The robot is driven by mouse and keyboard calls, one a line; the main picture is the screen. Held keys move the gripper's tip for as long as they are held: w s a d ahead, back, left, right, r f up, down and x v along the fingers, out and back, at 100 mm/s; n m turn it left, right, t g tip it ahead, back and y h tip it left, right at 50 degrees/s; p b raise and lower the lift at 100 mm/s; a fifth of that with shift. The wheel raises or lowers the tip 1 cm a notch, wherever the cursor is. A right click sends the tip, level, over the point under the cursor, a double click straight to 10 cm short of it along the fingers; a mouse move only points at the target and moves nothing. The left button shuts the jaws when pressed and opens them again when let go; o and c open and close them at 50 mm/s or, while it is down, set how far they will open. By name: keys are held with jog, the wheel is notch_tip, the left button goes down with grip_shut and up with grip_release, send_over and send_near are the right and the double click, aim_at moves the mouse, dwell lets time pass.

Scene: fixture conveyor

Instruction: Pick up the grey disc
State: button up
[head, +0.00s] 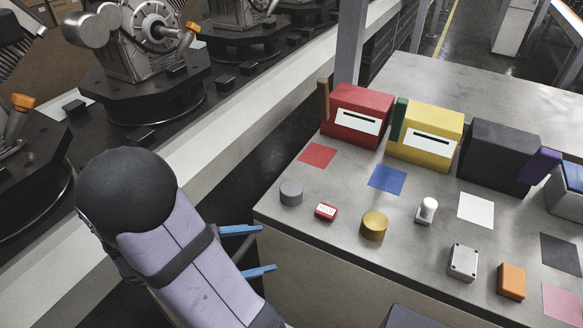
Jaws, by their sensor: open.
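The grey disc (291,193) is a short upright cylinder near the left front corner of the grey table, below the red square. My gripper (262,250) shows two blue fingers, spread apart and pointing right. It is open and empty, in front of the table's left edge and apart from the disc. My arm hides the rest of the gripper.
Close to the disc stand a small red block (325,212) and a gold cylinder (374,226). Farther right are a white knob (427,210), a grey box (463,262) and an orange block (511,281). Red (362,116), yellow (427,135) and black (497,156) boxes line the back.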

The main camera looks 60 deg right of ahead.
aim_at(284, 196)
jog(key=d+r+n+h+p, duration=0.1)
jog(key=d+r+n+h, duration=0.1)
jog(key=w+d+r+n+t+h+p, duration=0.1)
jog(key=d+r+n+p, duration=0.1)
jog(key=d, duration=0.1)
jog(key=d+r+n+h+p, duration=0.2)
jog(key=d, duration=0.1)
jog(key=shift+w+r+t+h, duration=0.2)
jog(key=shift+w+t+h, duration=0.1)
jog(key=shift+w, duration=0.05)
jog(key=shift+s+d+f+n+t+h+p, duration=0.25)
jog(key=shift+d+f+n+t, duration=0.3)
jog(key=shift+n, duration=0.35)
jog(key=shift+p+x, duration=1.3)
jog(key=shift+x, duration=2.35)
jog(key=shift+r, duration=0.1)
jog(key=c, duration=1.4)
